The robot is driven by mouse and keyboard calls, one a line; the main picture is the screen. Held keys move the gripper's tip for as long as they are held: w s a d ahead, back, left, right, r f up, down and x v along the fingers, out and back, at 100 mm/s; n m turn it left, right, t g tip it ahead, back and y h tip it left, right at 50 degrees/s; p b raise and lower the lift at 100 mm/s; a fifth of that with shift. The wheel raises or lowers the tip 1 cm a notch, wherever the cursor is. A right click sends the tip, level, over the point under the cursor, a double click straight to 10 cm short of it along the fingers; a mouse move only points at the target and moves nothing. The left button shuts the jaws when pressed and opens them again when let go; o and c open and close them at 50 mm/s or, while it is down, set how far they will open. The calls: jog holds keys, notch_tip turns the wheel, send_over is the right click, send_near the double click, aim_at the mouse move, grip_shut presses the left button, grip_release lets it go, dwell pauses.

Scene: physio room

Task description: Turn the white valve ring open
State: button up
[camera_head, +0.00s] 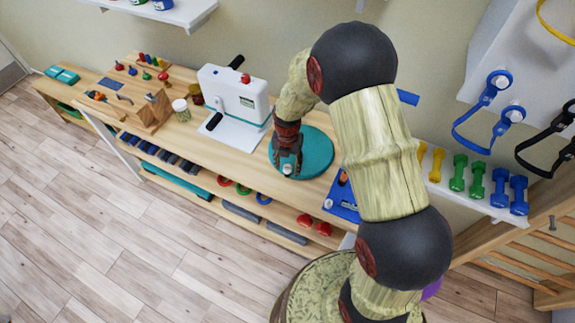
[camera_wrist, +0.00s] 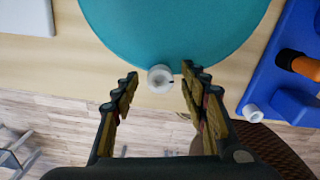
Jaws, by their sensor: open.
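The white valve ring (camera_wrist: 159,77) sits at the front rim of a teal round cushion (camera_wrist: 175,25) on the wooden bench. A small dark mark shows on the ring's right side. My gripper (camera_wrist: 158,84) is open, with one fingertip to the left of the ring and one to the right. The right fingertip looks closer to the ring, and gaps show on both sides. In the head view my gripper (camera_head: 288,160) points down over the front of the teal cushion (camera_head: 315,152), and the ring (camera_head: 288,170) shows as a small white spot by the fingertips.
A blue board (camera_wrist: 268,75) with an orange-and-black handle and another white round piece (camera_wrist: 253,113) lies to the right. A white machine (camera_head: 235,100) stands left of the cushion. Dumbbells (camera_head: 478,180) stand on a shelf at right. The bench's front edge is close to the ring.

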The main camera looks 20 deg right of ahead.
jog(key=shift+r, duration=0.1)
notch_tip(320, 180, up, 12)
dwell(0.5)
